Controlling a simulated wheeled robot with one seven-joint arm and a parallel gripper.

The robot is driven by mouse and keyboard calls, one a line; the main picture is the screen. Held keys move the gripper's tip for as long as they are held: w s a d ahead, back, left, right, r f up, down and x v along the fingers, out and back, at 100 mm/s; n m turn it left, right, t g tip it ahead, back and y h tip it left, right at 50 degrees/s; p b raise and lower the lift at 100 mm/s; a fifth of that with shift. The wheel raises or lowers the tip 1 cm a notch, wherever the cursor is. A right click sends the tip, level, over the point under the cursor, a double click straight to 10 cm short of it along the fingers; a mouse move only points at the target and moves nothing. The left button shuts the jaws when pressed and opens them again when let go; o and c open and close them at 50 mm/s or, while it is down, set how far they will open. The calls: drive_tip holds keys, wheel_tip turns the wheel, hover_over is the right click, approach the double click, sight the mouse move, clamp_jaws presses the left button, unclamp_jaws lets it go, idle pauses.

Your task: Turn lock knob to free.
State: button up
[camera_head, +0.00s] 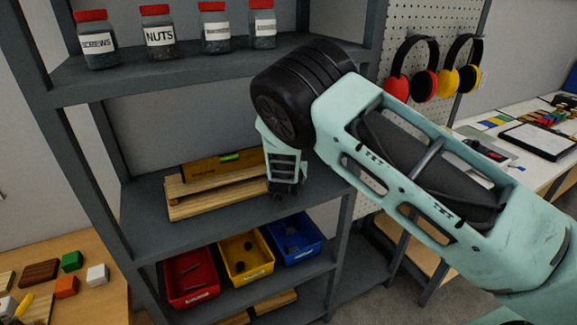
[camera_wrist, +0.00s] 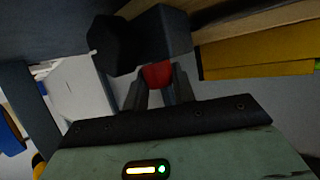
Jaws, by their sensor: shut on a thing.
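A small red knob (camera_wrist: 156,72) shows in the wrist view on a dark grey-blue block (camera_wrist: 165,33). A black rounded part (camera_wrist: 113,45) sits beside the block. My gripper (camera_wrist: 158,86) has its two fingers on either side of the red knob and is shut on it. In the head view my gripper (camera_head: 284,188) points down at the right end of the middle shelf, and the knob is hidden behind it. I cannot tell which way the knob is turned.
Red (camera_head: 192,303), yellow (camera_head: 262,273) and blue (camera_head: 318,247) bins stand on the shelf below. Jars (camera_head: 158,35) stand above.

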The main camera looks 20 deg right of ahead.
drive_tip(key=n+y+b, duration=0.1)
drive_tip(key=b, duration=0.1)
drive_tip(key=n+y+b, duration=0.2)
drive_tip(key=b, duration=0.1)
drive_tip(key=shift+d+f+t+b, duration=0.2)
drive_tip(key=shift+f+t+b, duration=0.1)
drive_tip(key=shift+t+b, duration=0.1)
drive_tip(key=n+y+b, duration=0.1)
drive_tip(key=y, duration=0.1)
drive_tip(key=n+y+b, duration=0.2)
drive_tip(key=shift+r+n+y, duration=0.2)
drive_tip(key=shift+n+y, duration=0.1)
drive_tip(key=shift+y, duration=0.1)
drive_tip(key=n+g+y+p, duration=0.1)
drive_tip(key=y, duration=0.1)
drive_tip(key=n+g+y+p, duration=0.1)
drive_tip(key=n, duration=0.1)
drive_tip(key=shift+w+r+n+y, duration=0.1)
drive_tip(key=shift+r+n+y, duration=0.2)
drive_tip(key=shift+r+y, duration=0.1)
drive_tip(key=n+g+y+p, duration=0.2)
drive_tip(key=p, duration=0.1)
drive_tip(key=shift+n+y, duration=0.3)
drive_tip(key=shift+n, duration=0.1)
drive_tip(key=shift+a+f+n+g+y+p, duration=0.15)
drive_tip(key=shift+n+g+y+p, duration=0.25)
drive_tip(key=shift+n+g+p, duration=0.25)
drive_tip(key=shift+f, duration=0.1)
drive_tip(key=o, duration=1)
